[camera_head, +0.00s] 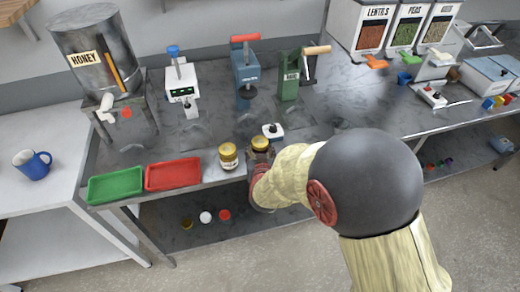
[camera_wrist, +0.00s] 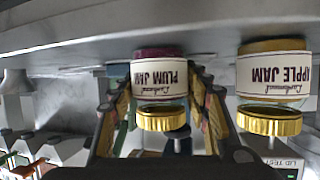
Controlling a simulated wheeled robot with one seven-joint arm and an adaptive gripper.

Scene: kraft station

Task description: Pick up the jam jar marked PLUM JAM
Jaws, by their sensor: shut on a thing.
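The jam jar marked PLUM JAM (camera_wrist: 158,78) shows upside down in the wrist view, with dark purple jam, a cream label and a gold lid. My gripper (camera_head: 262,158) has one finger on each side of this jar and is shut on it. In the head view the gold lid of this jar (camera_head: 260,143) shows above my gripper, and its body is mostly hidden. It is upright at the bench's front edge; I cannot tell whether its base touches the bench.
A jar marked APPLE JAM (camera_wrist: 272,80) stands close beside it, to the left in the head view (camera_head: 228,157). A red tray (camera_head: 173,174) and a green tray (camera_head: 115,185) lie further left. A small white device (camera_head: 273,131) is just behind the plum jar.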

